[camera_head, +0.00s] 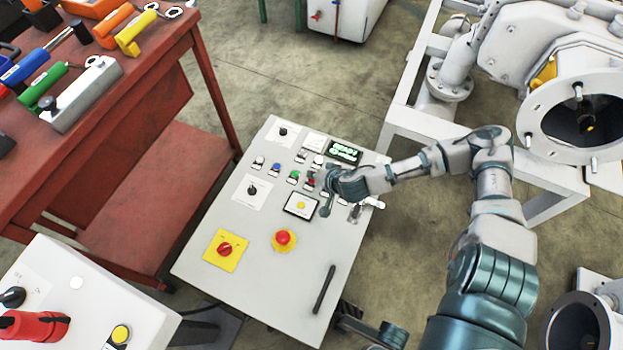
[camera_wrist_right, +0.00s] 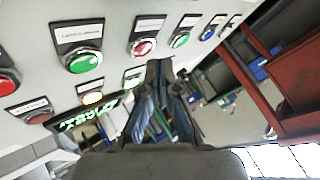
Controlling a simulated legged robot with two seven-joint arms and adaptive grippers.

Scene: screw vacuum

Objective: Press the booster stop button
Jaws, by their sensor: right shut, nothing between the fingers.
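The light grey control panel (camera_head: 235,285) stands in the middle of the head view, with rows of small labelled buttons near its far end. My right gripper (camera_head: 325,193) is over the right part of these rows and partly covers them. In the right wrist view its fingers (camera_wrist_right: 159,68) are shut and empty. Their tips are just below a red button (camera_wrist_right: 143,47) and a green button (camera_wrist_right: 181,40); contact cannot be told. Another red button (camera_wrist_right: 7,86) and a larger green button (camera_wrist_right: 84,62) are to the left. The labels are too blurred to tell which is booster stop. My left gripper is not identifiable.
The panel also has a red emergency knob (camera_head: 283,238), a red switch on a yellow plate (camera_head: 225,249), a green-lit display (camera_head: 345,152) and a black handle (camera_head: 324,289). A red workbench (camera_head: 155,115) with tools stands left. White machinery (camera_head: 500,45) stands right.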

